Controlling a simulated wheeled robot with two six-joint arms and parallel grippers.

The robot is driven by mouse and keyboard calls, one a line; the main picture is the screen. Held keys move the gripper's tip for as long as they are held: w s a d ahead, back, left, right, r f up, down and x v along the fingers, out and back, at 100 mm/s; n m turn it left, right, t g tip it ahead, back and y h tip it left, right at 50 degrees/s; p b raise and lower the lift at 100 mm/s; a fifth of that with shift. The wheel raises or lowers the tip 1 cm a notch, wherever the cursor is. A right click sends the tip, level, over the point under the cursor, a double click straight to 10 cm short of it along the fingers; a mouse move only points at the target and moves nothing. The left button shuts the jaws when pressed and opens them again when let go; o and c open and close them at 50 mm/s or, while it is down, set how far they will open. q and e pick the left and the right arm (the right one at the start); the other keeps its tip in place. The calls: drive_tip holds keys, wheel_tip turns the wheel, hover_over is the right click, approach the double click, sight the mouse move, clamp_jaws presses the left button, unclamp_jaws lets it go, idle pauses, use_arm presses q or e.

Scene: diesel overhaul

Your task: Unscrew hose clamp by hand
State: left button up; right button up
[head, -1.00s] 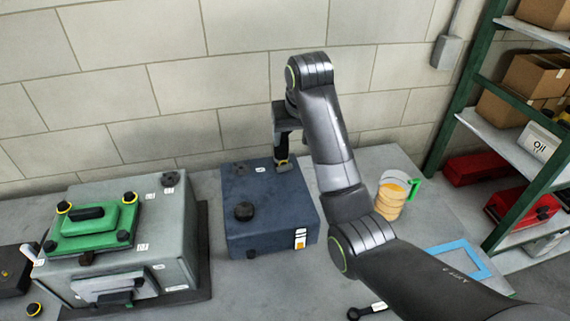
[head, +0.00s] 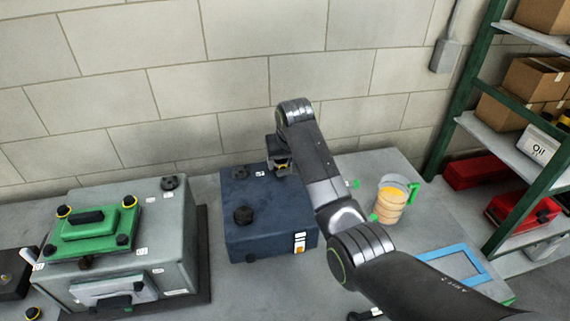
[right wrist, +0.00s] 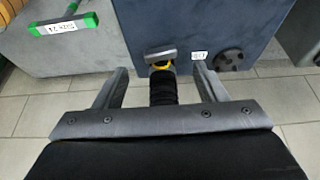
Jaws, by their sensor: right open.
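The hose clamp (right wrist: 161,68) shows in the right wrist view as a yellow band with a flat grey tab, on the end of a black ribbed hose (right wrist: 163,90) at the dark blue box (right wrist: 215,22). My right gripper (right wrist: 162,70) is open, one finger on each side of the hose and clamp, with gaps on both sides. In the head view the right gripper (head: 281,158) is at the back right of the blue box (head: 265,218), and the clamp is mostly hidden there. My left gripper is not in view.
A grey unit (head: 170,235) with a green cover (head: 90,229) stands left of the blue box. A measuring jug (head: 391,203) of amber liquid and a blue frame (head: 470,278) lie to the right. The wall is close behind; shelving (head: 468,95) stands at right.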

sight(284, 171)
drive_tip(key=shift+p+x, duration=0.5)
drive_tip(key=shift+x, duration=2)
drive_tip(key=shift+a, duration=0.1)
drive_tip(key=c, duration=1)
